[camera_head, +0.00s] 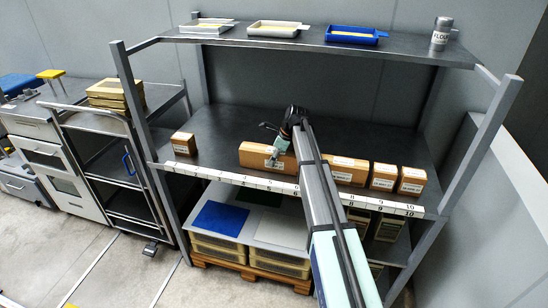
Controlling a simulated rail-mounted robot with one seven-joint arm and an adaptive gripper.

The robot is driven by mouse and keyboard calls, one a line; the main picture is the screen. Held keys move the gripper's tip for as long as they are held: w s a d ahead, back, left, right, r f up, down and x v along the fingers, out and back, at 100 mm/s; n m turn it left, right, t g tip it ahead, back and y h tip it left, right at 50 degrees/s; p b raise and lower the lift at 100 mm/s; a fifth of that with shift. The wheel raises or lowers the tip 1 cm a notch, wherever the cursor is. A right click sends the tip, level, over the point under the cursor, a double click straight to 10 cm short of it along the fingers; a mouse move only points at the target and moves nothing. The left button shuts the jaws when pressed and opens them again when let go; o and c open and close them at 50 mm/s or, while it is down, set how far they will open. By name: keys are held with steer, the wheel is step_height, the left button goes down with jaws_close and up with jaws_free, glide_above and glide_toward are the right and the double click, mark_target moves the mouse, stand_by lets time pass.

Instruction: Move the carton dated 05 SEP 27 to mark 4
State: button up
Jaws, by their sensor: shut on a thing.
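My gripper (272,161) is at the middle of the steel shelf, shut on a long brown carton (252,152). The carton stands near the front edge, roughly behind the middle of the numbered strip (230,177). I cannot tell whether it touches the shelf. A small carton (182,142) stands alone at the left end. A wider carton (350,165) and two small cartons (384,172) (412,175) stand in a row at the right. They have white labels whose dates are too small to read. My arm hides part of the strip and shelf.
The upper shelf holds trays, including a blue one (353,36), and a grey flour canister (441,33). Shelf posts (140,110) stand at both sides. The shelf (217,139) is bare between the left carton and the gripped one. A cart (100,130) stands to the left.

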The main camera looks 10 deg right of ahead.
steer(key=o, duration=1.6)
steer(key=shift+r, duration=0.1)
steer(key=b+v, duration=0.2)
steer(key=v, duration=1)
